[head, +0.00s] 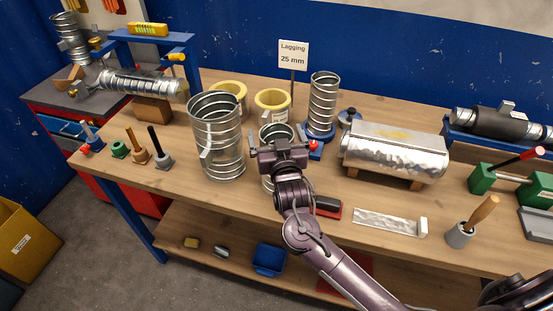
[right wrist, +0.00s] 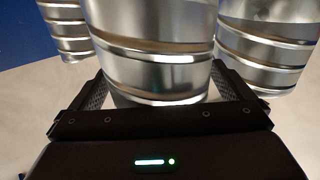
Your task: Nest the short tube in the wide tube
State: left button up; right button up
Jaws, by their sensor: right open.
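The wide tube (head: 217,140), a large open-topped spiral metal duct, stands upright on the bench left of my right gripper. The short tube (head: 272,132), a narrower spiral duct, stands upright just right of it. My right gripper (head: 279,140) is in front of the short tube and hides much of it. In the right wrist view a ribbed metal tube (right wrist: 158,72), which looks like the short tube, lies between the open fingers (right wrist: 158,85). Whether the fingers touch it cannot be told. The short tube is outside the wide tube. My left gripper is not in view.
A taller narrow duct (head: 323,103) stands on a blue base at right. Two yellow rings (head: 272,98) stand behind. A foil-clad cylinder (head: 395,153) lies right of my gripper, and a red-and-black tool (head: 327,208) lies near my forearm. The bench front between these is fairly clear.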

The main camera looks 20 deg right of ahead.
jog(key=shift+c, duration=0.3)
jog(key=c, duration=1.4)
jog(key=shift+c, duration=0.2)
